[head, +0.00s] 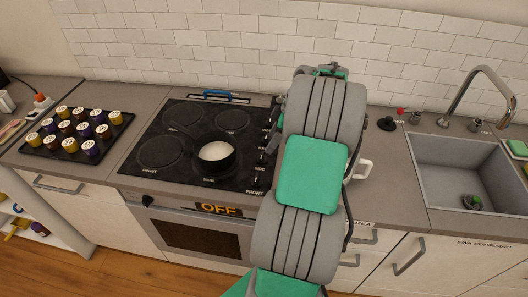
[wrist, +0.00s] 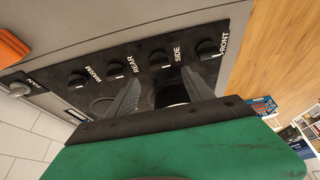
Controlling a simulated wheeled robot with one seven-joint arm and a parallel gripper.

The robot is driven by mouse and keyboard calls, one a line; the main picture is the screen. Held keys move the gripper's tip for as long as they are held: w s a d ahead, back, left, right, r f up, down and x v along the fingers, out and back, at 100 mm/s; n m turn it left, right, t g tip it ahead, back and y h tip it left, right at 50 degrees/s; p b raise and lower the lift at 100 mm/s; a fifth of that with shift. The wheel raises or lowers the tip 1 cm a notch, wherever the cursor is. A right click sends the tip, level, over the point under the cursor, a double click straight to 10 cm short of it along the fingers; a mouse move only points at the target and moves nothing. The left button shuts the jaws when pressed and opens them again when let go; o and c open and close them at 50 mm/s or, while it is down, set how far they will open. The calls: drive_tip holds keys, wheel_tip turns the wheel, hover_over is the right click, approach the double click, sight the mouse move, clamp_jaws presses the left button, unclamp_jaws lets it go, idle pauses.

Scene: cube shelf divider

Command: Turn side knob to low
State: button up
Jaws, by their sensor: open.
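The side knob (wrist: 160,58) is a dark round knob beside the label SIDE in the wrist view. It sits in a row on a black panel between the rear knob (wrist: 115,67) and the front knob (wrist: 207,48). My gripper (wrist: 160,76) is open, its two grey fingers pointing at the panel with the side knob lined up between them. I cannot tell whether the fingers touch it. In the head view my arm hides the gripper and part of the knob row at the right of the black cooktop (head: 232,178). The knob's setting is too small to read.
A black pan (head: 216,170) with white contents sits on a burner near the knob row. The warm knob (wrist: 77,80) is at the row's left in the wrist view. A tray of cups (head: 76,150) stands left; a sink (head: 455,165) is right. The oven display (head: 219,209) reads OFF.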

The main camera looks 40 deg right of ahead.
sight(262, 155)
drive_tip(key=p+x, duration=0.1)
drive_tip(key=x, duration=0.6)
drive_tip(key=shift+w+a+f, duration=0.1)
drive_tip(key=shift+w+f, duration=0.05)
drive_tip(key=shift+f, duration=0.05)
drive_tip(key=shift+c, duration=0.2)
clamp_jaws()
